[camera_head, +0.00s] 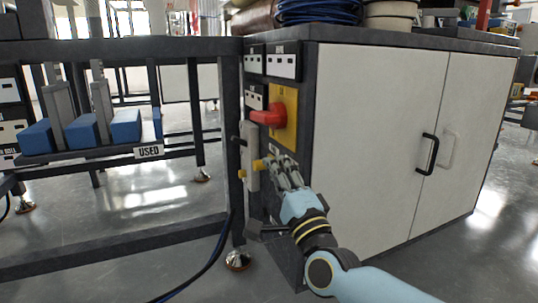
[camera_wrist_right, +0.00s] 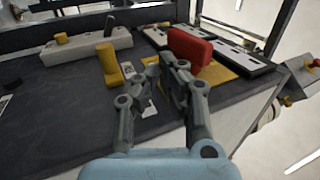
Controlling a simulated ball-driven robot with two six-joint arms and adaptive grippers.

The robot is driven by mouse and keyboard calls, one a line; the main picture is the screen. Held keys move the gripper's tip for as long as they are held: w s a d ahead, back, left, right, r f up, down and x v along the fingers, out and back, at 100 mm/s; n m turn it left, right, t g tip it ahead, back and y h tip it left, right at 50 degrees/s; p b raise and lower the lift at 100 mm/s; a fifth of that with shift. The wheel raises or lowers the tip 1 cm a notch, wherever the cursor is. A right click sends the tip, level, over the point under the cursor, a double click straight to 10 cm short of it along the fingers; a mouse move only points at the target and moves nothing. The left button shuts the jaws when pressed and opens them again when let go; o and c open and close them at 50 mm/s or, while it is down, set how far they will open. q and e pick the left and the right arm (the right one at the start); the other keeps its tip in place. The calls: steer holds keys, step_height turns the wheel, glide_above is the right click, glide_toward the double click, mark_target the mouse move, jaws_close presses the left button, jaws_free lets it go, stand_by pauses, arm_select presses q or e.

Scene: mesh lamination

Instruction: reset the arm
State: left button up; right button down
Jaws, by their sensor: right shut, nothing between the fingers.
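My right gripper (camera_head: 277,167) is in front of the dark side panel (camera_head: 310,100) of the cabinet, just below the yellow plate (camera_head: 291,110) with the red switch handle (camera_head: 266,117). In the right wrist view its fingers (camera_wrist_right: 166,76) are drawn close together with nothing held between them. The red handle (camera_wrist_right: 190,48) and yellow plate (camera_wrist_right: 228,66) lie just beyond the fingers there. A yellow lever (camera_wrist_right: 109,65) stands beside the fingers, on the left. Whether the fingertips touch the panel cannot be told. My left gripper is in neither view.
A pale grey elongated fitting (camera_wrist_right: 85,46) is on the panel. The white cabinet doors (camera_head: 385,140) have a black handle (camera_head: 429,153). A black-framed rack (camera_head: 120,245) at left holds blue blocks (camera_head: 82,131) on a shelf with a USED label (camera_head: 149,152). A cable (camera_head: 205,268) runs along the floor.

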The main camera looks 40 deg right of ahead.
steer(key=shift+s+a+f, duration=0.1)
steer(key=shift+s, duration=0.15)
steer(key=shift+f, duration=0.1)
stand_by(0.3)
